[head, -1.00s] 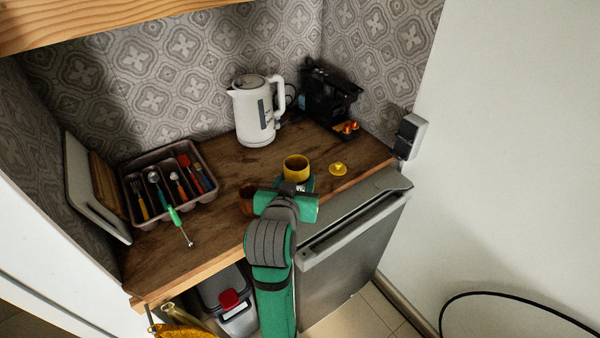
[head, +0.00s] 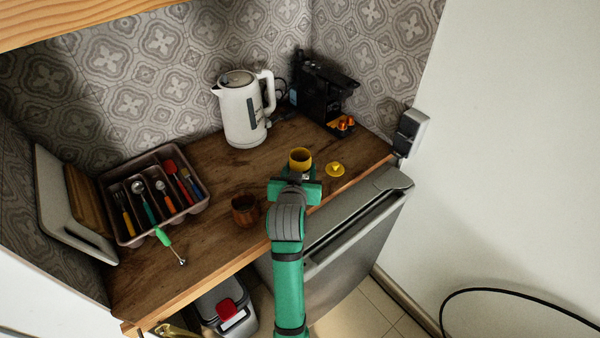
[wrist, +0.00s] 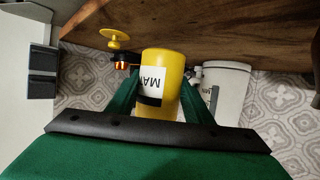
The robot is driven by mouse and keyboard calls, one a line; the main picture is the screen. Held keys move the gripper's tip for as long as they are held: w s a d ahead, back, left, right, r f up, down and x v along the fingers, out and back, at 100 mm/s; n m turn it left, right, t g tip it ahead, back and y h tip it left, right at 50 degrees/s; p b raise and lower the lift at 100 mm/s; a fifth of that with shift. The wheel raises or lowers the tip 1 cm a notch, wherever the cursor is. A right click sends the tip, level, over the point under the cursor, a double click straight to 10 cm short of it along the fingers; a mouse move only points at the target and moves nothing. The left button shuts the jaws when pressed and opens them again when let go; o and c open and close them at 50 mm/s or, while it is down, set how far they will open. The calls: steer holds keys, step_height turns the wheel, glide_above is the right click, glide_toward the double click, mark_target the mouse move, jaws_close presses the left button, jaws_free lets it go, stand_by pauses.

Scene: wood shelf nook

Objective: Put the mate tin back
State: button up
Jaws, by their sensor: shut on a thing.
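The mate tin (head: 300,159) is a yellow cylinder with an open top and a white label. It is upright at the right part of the wooden counter, and I cannot tell whether its base touches the wood. My gripper (head: 297,176) is shut on it from the front. In the wrist view, which is upside down, the tin (wrist: 163,70) sits between the green fingers, with part of its lettering showing. A yellow lid with a knob (head: 335,169) lies on the counter just right of the tin; it also shows in the wrist view (wrist: 114,40).
A brown cup (head: 245,210) stands left of my gripper. A white kettle (head: 241,112) and a black coffee machine (head: 322,95) stand behind. A cutlery tray (head: 128,231) is at left, with a green-handled tool (head: 164,238) before it. Open wood lies between tray and kettle.

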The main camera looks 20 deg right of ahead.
steer(key=f, duration=0.2)
steer(key=w+f, duration=0.1)
steer(key=shift+w+d+f, duration=0.1)
steer(key=shift+d+f, duration=0.15)
steer(key=shift+d, duration=0.05)
steer(key=shift+a+f, duration=0.1)
steer(key=shift+f, duration=0.3)
steer(key=shift+f, duration=0.15)
steer(key=o, duration=1.2)
steer(key=shift+s+r, duration=0.25)
steer(key=shift+s, duration=0.05)
steer(key=v, duration=1.1)
steer(key=shift+s+r, duration=0.2)
steer(key=shift+a, duration=0.15)
